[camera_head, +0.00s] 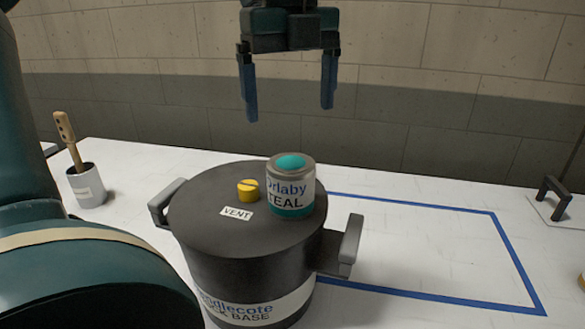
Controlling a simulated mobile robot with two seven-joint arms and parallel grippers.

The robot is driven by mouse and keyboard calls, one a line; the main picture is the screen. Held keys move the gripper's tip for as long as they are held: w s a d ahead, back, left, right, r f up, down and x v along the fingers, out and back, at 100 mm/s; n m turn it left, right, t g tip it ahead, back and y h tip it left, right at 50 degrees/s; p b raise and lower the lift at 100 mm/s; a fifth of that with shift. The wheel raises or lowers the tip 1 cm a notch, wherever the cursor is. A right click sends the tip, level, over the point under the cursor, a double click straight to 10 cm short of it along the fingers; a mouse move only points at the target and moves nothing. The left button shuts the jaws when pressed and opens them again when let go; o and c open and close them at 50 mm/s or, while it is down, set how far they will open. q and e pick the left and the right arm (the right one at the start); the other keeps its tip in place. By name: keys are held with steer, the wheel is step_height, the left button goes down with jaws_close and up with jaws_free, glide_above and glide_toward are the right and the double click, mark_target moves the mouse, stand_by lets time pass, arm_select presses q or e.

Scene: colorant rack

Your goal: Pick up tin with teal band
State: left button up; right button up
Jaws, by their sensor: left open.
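The tin with the teal band (291,187) stands upright on the lid of a large dark pot, right of the lid's middle. It has a grey rim, a teal spot on top and a label partly reading "TEAL". My left gripper (289,112) is open and empty, fingers pointing down. In the picture it is above the tin, apart from it; its exact depth is hard to tell. My right gripper is not in view.
The dark pot (238,268) has side handles, a yellow vent knob (248,190) close left of the tin and a "VENT" label. A cup (87,186) with a wooden-handled tool stands left. A blue-outlined area (420,245) right of the pot is clear.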

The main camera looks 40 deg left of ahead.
mark_target(291, 163)
arm_select(q)
step_height(291, 163, down, 13)
steer(key=shift+a+r+p, duration=0.1)
steer(key=shift+a+p, duration=0.05)
steer(key=shift+p, duration=0.3)
steer(key=shift+w, duration=0.1)
steer(key=c, duration=1.1)
